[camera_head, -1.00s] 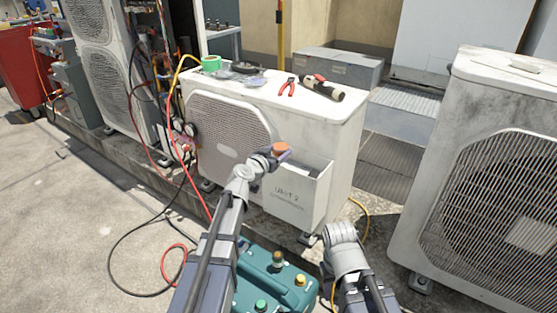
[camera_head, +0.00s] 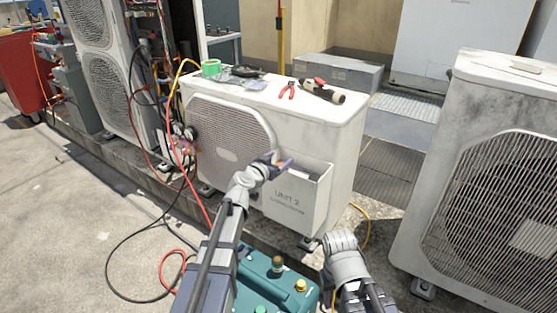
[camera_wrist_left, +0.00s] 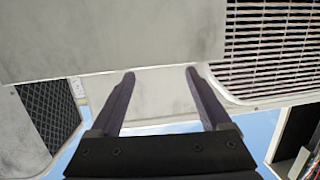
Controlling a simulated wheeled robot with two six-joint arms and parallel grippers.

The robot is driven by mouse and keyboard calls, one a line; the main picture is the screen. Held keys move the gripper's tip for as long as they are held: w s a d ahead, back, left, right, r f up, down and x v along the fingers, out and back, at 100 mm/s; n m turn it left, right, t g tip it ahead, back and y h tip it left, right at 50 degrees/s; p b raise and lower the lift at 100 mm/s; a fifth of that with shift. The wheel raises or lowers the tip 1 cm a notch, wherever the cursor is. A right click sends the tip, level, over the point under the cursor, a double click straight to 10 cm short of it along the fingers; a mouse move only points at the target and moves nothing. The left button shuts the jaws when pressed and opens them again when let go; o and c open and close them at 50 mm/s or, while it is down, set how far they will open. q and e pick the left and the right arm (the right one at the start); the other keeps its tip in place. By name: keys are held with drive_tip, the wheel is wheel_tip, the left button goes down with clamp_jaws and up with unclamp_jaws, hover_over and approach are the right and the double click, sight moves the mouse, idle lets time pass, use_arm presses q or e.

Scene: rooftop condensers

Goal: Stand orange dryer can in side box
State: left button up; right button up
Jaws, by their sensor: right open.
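The side box (camera_head: 297,205) is a pale open-topped bin marked UNIT 2 on the front of the middle condenser. My left gripper (camera_head: 281,162) is at the left end of its top rim. A small orange patch of the dryer can (camera_head: 280,165) shows by the fingers; most of the can is hidden, and I cannot tell how it stands. In the left wrist view the left gripper's fingers (camera_wrist_left: 160,74) are apart with nothing visible between them. My right gripper (camera_head: 340,236) is low in front of the condenser, right of the box, apart from it and empty.
The condenser top (camera_head: 250,105) bears green tape (camera_head: 211,68), red pliers (camera_head: 287,90) and a dark-and-tan tool (camera_head: 322,92). A teal case (camera_head: 272,285) is below my arms. Red and black hoses lie at left. Another condenser (camera_head: 490,170) stands at right.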

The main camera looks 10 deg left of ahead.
use_arm(q)
drive_tip(key=shift+o, duration=1.1)
drive_tip(key=shift+r+p, duration=0.5)
drive_tip(key=shift+s+r+p, duration=0.15)
drive_tip(key=shift+r+p, duration=0.3)
drive_tip(key=p+v, duration=0.1)
drive_tip(key=v, duration=1)
drive_tip(key=shift+s+f+p, duration=0.2)
drive_tip(key=shift+s+p, duration=0.1)
drive_tip(key=shift+p, duration=0.05)
drive_tip(key=shift+a, duration=0.15)
